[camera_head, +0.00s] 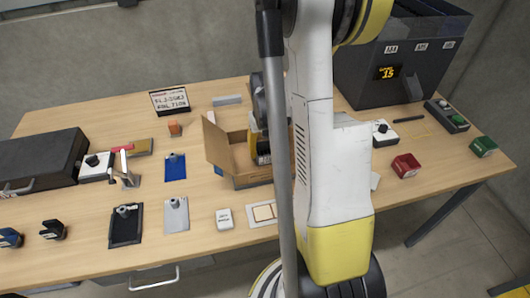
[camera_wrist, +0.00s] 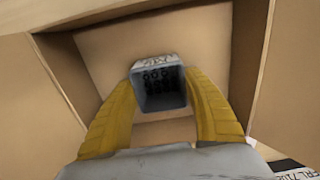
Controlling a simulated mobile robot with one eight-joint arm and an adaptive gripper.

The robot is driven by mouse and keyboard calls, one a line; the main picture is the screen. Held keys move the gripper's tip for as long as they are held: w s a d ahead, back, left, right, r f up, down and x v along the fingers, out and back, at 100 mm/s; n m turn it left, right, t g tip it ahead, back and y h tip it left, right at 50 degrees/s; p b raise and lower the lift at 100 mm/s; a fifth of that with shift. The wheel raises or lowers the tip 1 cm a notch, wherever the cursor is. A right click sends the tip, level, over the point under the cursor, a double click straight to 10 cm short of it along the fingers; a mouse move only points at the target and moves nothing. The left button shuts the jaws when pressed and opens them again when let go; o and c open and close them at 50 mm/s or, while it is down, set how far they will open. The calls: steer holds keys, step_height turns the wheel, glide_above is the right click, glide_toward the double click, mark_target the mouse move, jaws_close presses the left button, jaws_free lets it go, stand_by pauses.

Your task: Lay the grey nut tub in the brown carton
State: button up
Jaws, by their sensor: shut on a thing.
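The brown carton (camera_head: 217,145) stands open on the table, with its flaps spread. My arm hides its right part in the head view. In the wrist view, its walls and floor (camera_wrist: 108,48) surround my gripper (camera_wrist: 160,82). The yellow fingers are shut on the grey nut tub (camera_wrist: 158,102), one on each side. The tub's open mouth faces the camera and dark nuts show inside. A pale label with dark print is on its upper edge. The tub is over or inside the carton; I cannot tell whether it touches the floor. I cannot make out the tub in the head view.
A white box (camera_head: 224,218) is in front. A red bin (camera_head: 405,166) is at right, and a dark feeder (camera_head: 405,60) stands behind.

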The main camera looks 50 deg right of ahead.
steer(key=shift+f, duration=0.2)
steer(key=o, duration=1.1)
steer(key=shift+r, duration=0.1)
steer(key=shift+r, duration=0.1)
step_height(320, 180, up, 12)
steer(key=p, duration=0.5)
steer(key=s+a+r+n+t, duration=0.2)
steer(key=a+r, duration=0.2)
steer(key=a, duration=0.4)
steer(key=s+a+r+n+t, duration=0.1)
steer(key=a+r, duration=0.3)
steer(key=a, duration=0.5)
steer(key=s+a+r+n+t, duration=0.2)
steer(key=a+r+n+t, duration=0.1)
steer(key=a, duration=0.5)
steer(key=shift+s+a+r+t, duration=0.3)
steer(key=shift+r+t, duration=0.3)
steer(key=shift+r, duration=0.05)
